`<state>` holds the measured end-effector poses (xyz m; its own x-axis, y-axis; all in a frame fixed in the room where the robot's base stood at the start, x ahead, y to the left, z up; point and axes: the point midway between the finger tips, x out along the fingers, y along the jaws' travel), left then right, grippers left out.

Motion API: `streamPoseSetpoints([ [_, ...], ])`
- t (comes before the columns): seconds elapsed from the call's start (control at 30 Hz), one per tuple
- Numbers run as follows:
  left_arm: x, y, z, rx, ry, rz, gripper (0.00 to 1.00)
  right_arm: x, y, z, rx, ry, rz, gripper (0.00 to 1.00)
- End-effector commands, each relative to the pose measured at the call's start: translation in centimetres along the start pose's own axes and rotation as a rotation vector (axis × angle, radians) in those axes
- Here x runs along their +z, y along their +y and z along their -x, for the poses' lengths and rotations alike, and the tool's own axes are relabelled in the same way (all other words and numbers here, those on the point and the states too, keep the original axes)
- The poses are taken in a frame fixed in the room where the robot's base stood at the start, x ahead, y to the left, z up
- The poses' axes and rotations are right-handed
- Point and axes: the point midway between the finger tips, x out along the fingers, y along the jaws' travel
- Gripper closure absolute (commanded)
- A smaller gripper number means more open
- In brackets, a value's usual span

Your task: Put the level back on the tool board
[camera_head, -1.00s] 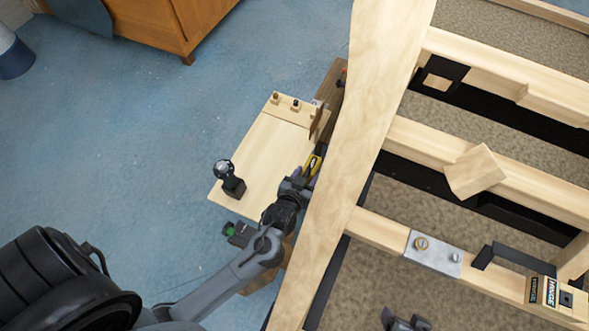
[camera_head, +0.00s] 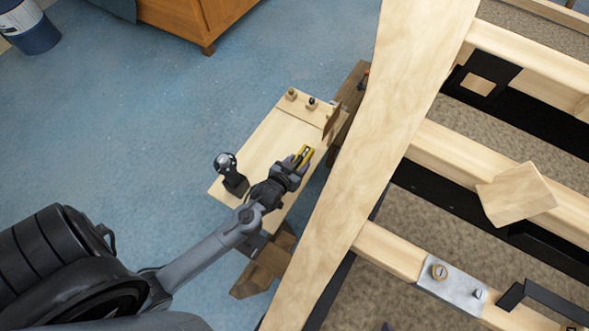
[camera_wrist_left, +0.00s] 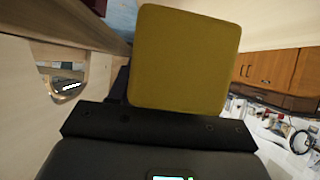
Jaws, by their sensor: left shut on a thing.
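My left gripper (camera_head: 296,167) is shut on the yellow and black level (camera_head: 305,153), over the right part of the light wooden tool board (camera_head: 262,140). The level's yellow end (camera_wrist_left: 185,58) fills the upper middle of the left wrist view, above the dark gripper body. In the head view the gripper covers part of the level, and I cannot tell whether the level touches the board. My right gripper does not show in the head view.
A black tool with a round head (camera_head: 229,168) stands on the board's left corner. Small pegs (camera_head: 291,94) sit at its far edge, with an upright wooden piece (camera_head: 332,121) at right. The large timber frame (camera_head: 385,130) stands close on the right. Blue floor lies open at left.

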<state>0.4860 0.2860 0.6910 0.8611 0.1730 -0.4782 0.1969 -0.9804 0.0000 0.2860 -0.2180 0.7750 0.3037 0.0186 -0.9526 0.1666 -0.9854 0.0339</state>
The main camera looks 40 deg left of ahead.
Motion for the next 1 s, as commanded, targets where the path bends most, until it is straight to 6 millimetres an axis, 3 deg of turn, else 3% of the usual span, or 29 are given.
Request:
streamPoseSetpoints([
  [0.27, 0.6, -1.3, -0.9, 0.002, 0.002, 0.001, 1.0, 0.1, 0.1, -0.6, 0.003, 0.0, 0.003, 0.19],
  [0.6, 3.9, -1.3, -2.6, 0.001, 0.0, 0.001, 1.0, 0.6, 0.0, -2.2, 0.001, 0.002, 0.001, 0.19],
  [1.0, 4.2, -1.3, -2.7, 0.001, 0.002, 0.001, 1.0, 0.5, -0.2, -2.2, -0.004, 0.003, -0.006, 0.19],
])
